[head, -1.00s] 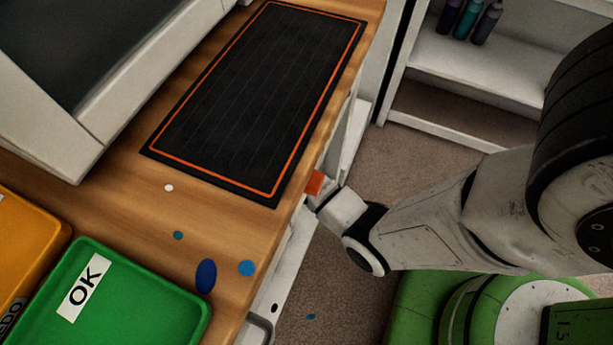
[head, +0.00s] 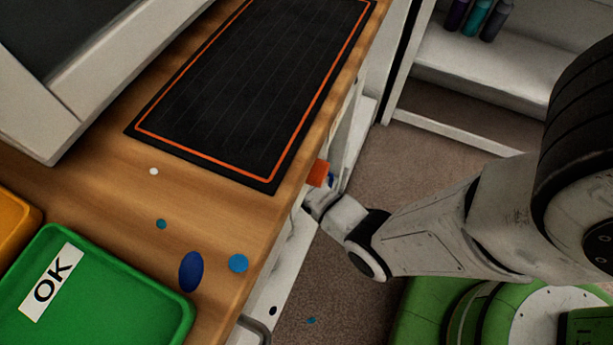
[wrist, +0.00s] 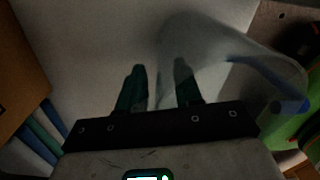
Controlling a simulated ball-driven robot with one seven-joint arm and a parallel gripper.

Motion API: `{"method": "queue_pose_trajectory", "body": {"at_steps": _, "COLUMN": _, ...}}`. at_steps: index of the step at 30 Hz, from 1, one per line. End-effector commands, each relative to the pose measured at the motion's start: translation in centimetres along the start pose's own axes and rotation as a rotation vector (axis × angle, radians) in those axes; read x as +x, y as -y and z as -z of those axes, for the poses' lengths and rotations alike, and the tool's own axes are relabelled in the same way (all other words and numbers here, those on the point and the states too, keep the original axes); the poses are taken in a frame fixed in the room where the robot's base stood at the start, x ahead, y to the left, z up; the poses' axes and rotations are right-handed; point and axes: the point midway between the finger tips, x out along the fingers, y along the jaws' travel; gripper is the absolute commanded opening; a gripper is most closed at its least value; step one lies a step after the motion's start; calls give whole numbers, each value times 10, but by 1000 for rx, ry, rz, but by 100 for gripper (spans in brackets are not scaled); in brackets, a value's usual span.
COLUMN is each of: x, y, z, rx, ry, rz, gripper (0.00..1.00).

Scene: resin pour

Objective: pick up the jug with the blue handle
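In the wrist view, a translucent, cloudy jug (wrist: 215,45) with a blue handle (wrist: 268,78) is at upper right. Its handle side faces right. My gripper (wrist: 158,68) is open, with a clear gap between its two dark fingers. The jug's left edge overlaps the gap and the right finger; I cannot tell whether they touch. In the head view, my gripper's fingers are hidden at the workbench side. A small blue bit (head: 331,180) shows there, perhaps the handle; the jug's body is not clear.
The wooden workbench (head: 225,225) carries a black mat (head: 250,90) with an orange border, a green OK tray (head: 110,300) and blue spots. An orange block (head: 319,173) is at its right edge by my wrist. Shelves (head: 480,70) with bottles stand at upper right. Bare floor lies between.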

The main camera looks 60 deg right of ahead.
Motion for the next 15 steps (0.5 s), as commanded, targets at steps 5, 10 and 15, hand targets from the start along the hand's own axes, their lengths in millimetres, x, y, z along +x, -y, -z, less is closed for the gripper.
{"method": "queue_pose_trajectory", "body": {"at_steps": 5, "x": -1, "y": 0, "z": 0, "rx": 0, "ry": 0, "rz": 0, "gripper": 23}}
{"method": "queue_pose_trajectory", "body": {"at_steps": 10, "x": -1, "y": 0, "z": 0, "rx": 0, "ry": 0, "rz": 0, "gripper": 7}}
{"method": "queue_pose_trajectory", "body": {"at_steps": 15, "x": -1, "y": 0, "z": 0, "rx": 0, "ry": 0, "rz": 0, "gripper": 0}}
